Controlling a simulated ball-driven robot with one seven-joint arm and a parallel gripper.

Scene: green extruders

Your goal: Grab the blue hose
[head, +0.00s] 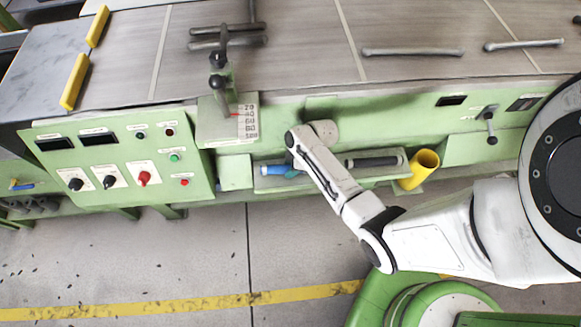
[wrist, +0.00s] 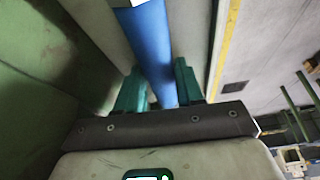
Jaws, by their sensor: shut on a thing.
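The blue hose (wrist: 150,45) runs down the middle of the wrist view, between the two green fingers of my gripper (wrist: 158,88). My gripper is shut on it. In the head view a short blue length of the hose (head: 279,171) shows in the shallow green tray (head: 330,183) on the machine's front. My wrist and forearm cover the gripper and part of the tray there.
A yellow cup (head: 424,166) stands at the tray's right end, beside a dark bar (head: 377,161). The control panel (head: 115,160) with knobs is at the left. A lever (head: 489,125) sticks out at the right. The floor in front has free room.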

